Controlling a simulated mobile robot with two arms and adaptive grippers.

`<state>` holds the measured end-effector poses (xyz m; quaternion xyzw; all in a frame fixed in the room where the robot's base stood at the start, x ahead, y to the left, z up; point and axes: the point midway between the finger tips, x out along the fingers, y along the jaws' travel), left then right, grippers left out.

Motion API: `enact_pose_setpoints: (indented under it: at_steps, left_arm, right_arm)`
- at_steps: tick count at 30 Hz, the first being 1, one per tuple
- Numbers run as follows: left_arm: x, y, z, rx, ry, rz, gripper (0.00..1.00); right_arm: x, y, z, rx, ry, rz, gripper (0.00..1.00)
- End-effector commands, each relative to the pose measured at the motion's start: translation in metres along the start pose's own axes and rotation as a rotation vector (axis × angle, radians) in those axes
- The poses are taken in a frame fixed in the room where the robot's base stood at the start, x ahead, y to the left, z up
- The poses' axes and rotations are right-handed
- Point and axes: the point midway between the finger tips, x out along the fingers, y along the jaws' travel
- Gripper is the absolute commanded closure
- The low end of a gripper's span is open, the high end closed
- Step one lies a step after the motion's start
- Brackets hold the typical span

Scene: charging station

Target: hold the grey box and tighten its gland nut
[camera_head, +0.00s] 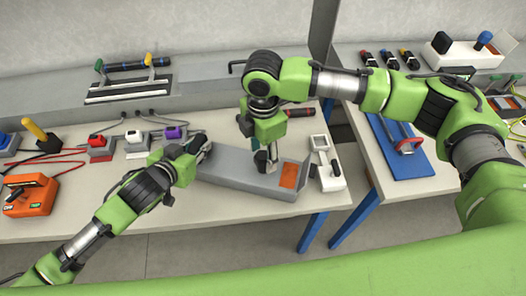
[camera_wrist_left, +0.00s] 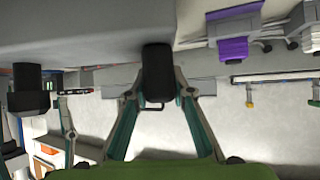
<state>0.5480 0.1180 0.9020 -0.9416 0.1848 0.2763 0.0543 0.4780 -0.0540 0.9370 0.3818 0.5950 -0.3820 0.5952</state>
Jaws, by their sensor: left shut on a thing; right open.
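The grey box (camera_head: 235,181) is long and low and lies on the left table near its front edge; an orange patch (camera_head: 289,175) shows at its right end. In the left wrist view its grey surface (camera_wrist_left: 75,28) fills the upper left. My right gripper (camera_head: 265,160) points down at the rear side of the box, open. I cannot make out the gland nut; the right gripper may hide it.
A white device (camera_head: 326,170) stands just right of the box. Plug blocks, including a purple one (camera_head: 174,133), stand to the left, with an orange tester (camera_head: 29,195) and cables. A gap parts the tables; a blue board (camera_head: 402,160) lies on the right table.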

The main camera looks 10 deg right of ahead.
Motion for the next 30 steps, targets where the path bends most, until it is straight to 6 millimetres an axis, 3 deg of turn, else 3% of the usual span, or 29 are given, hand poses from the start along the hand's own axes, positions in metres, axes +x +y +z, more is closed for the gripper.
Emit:
enact_pose_setpoints:
  at_steps: [4,8,9,20,30]
  left_arm:
    - [0.0002,-0.0003,0.0008,0.000,-0.002,-0.001,0.95]
    - [0.0002,-0.0003,0.0008,0.000,-0.002,-0.001,0.95]
    - [0.0002,-0.0003,0.0008,0.000,-0.002,-0.001,0.95]
    - [0.0002,-0.0003,0.0008,0.000,-0.002,-0.001,0.95]
    - [0.0002,-0.0003,0.0008,-0.001,-0.002,-0.001,0.95]
  right_arm:
    - [-0.0001,0.0000,-0.0002,0.000,0.000,0.000,0.57]
    - [-0.0002,0.0000,-0.0002,0.000,0.000,0.000,0.91]
    - [-0.0003,0.0000,-0.0002,0.000,0.000,0.000,0.93]
    - [-0.0003,-0.0001,-0.0010,0.044,0.003,0.000,0.93]
    - [-0.0001,-0.0003,-0.0007,0.269,0.002,-0.001,0.93]
